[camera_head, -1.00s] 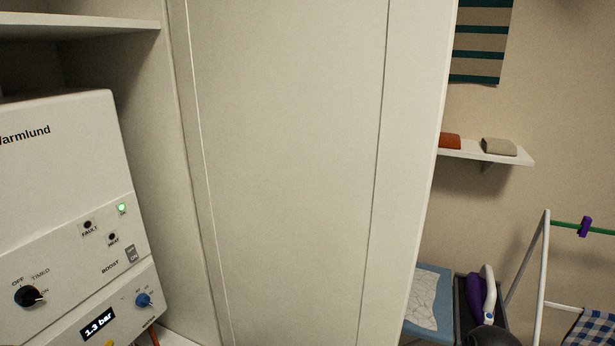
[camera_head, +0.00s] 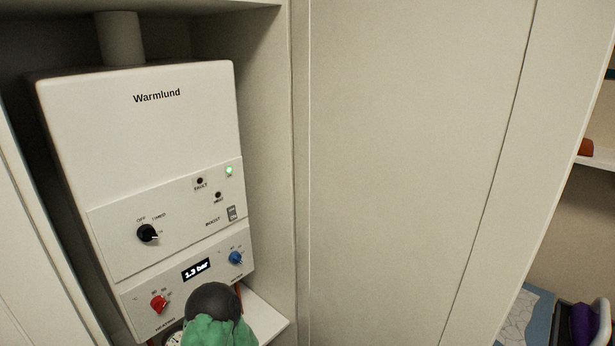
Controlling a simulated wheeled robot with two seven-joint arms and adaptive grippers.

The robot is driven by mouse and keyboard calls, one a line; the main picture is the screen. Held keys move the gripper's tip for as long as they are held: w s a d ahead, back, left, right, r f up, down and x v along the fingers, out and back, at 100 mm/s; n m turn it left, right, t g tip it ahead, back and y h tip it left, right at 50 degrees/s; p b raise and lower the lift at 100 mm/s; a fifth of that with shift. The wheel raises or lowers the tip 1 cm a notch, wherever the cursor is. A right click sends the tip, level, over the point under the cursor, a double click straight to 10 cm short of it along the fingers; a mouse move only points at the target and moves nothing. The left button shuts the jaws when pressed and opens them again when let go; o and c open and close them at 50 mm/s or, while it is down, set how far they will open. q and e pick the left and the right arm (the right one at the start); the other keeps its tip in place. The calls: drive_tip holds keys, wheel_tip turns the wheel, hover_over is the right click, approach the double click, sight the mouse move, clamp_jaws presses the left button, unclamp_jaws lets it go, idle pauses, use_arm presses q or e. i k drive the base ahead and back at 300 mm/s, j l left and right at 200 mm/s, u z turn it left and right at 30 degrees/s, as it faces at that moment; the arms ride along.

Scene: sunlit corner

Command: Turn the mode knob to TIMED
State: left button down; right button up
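The mode knob (camera_head: 147,233) is a round black knob on the upper control panel of the white Warmlund boiler (camera_head: 140,100), at the left. The labels OFF and TIMED are printed above it, with a partly covered label to its right. Its light pointer mark appears to face right, away from TIMED, which is at its upper right. Nothing touches the knob. Neither of my grippers can be made out in this view.
Below are a red knob (camera_head: 158,304), a pressure display (camera_head: 196,269) and a blue knob (camera_head: 235,258). A boost switch (camera_head: 231,213) is at right. A dark, rounded thing with green lumps (camera_head: 215,318), unidentified, covers the boiler's lower edge. A cabinet door (camera_head: 400,170) stands at right.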

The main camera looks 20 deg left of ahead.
sight(146, 233)
drive_tip(key=k+u, duration=0.2)
drive_tip(key=u, duration=0.25)
drive_tip(key=k+j+u, duration=0.15)
drive_tip(key=u, duration=0.25)
drive_tip(key=i+j+u, duration=0.1)
drive_tip(key=u, duration=0.25)
